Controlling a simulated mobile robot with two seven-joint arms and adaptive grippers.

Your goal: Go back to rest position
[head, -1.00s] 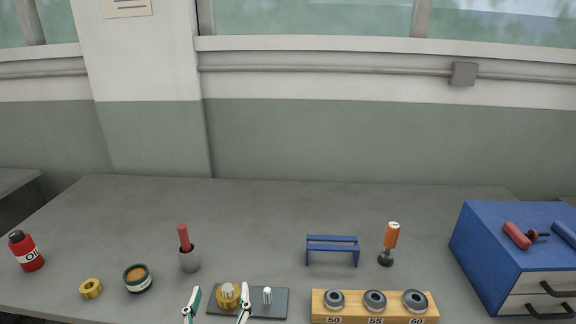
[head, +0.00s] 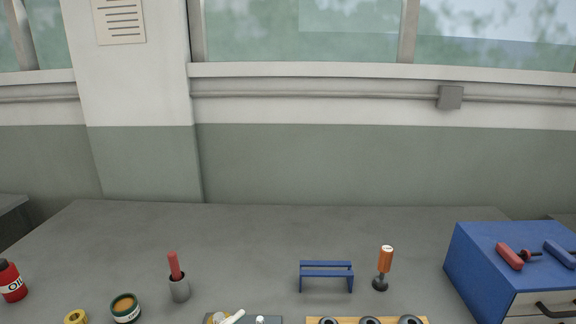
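Neither gripper shows clearly in the head view. A pale slanted piece (head: 233,317) crosses the brass part at the bottom edge; it may be a fingertip of mine, but I cannot tell which arm's. The brass part (head: 215,319) sits on a dark grey plate (head: 273,320), mostly cut off by the bottom edge. I see nothing held.
On the grey bench stand a red oil bottle (head: 11,281), a brass ring (head: 75,317), a green tin (head: 125,308), a cup with a red stick (head: 179,289), a blue rack (head: 326,275), an orange-handled tool (head: 384,268), a wooden ring holder (head: 338,321) and a blue drawer cabinet (head: 478,265).

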